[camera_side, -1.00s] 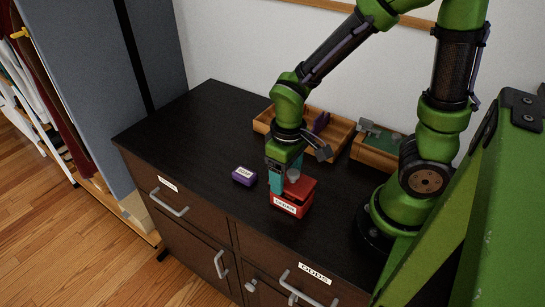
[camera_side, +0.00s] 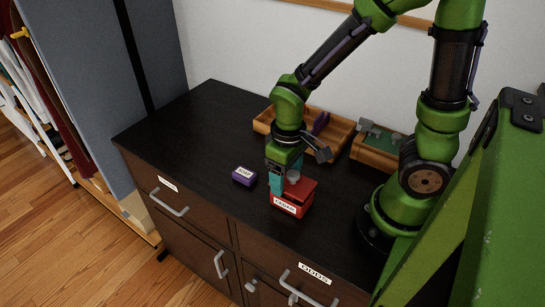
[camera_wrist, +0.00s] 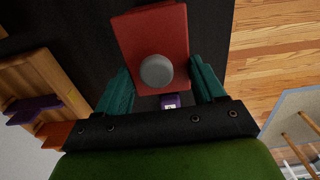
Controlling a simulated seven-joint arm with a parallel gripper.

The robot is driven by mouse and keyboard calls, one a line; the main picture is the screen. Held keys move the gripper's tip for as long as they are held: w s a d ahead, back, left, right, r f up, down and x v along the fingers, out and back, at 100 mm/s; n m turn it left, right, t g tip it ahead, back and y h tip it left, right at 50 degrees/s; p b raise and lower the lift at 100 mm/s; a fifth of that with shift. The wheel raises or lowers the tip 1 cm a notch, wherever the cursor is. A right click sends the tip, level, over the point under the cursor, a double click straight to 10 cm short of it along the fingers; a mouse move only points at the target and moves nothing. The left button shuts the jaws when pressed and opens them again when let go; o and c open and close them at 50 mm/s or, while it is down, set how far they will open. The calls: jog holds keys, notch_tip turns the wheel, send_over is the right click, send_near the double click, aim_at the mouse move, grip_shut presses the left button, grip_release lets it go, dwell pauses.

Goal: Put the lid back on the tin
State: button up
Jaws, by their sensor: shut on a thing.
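The red tin (camera_side: 290,210) with a white label stands on the dark cabinet top. The red lid (camera_side: 303,187) with a round grey knob (camera_side: 293,176) is at the tin's top, looking slightly skewed to it; I cannot tell whether it is fully seated. In the wrist view the lid (camera_wrist: 150,25) fills the upper middle, with its knob (camera_wrist: 156,71) between the teal fingers. My gripper (camera_side: 286,180) points down over the tin and is shut on the lid by its knob. The wrist view also shows my gripper (camera_wrist: 163,85). Most of the tin is hidden under the lid there.
A small purple labelled box (camera_side: 244,176) sits left of the tin. A wooden tray (camera_side: 335,132) with a purple item stands behind, and another wooden box (camera_side: 376,155) with grey and green items is at the right. The cabinet top's left part (camera_side: 190,125) is clear.

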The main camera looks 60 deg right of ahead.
aim_at(286, 179)
jog(key=shift+f, duration=0.95)
dwell(0.5)
jog(key=o, duration=1.1)
jog(key=shift+r, duration=0.1)
notch_tip(286, 179, up, 17)
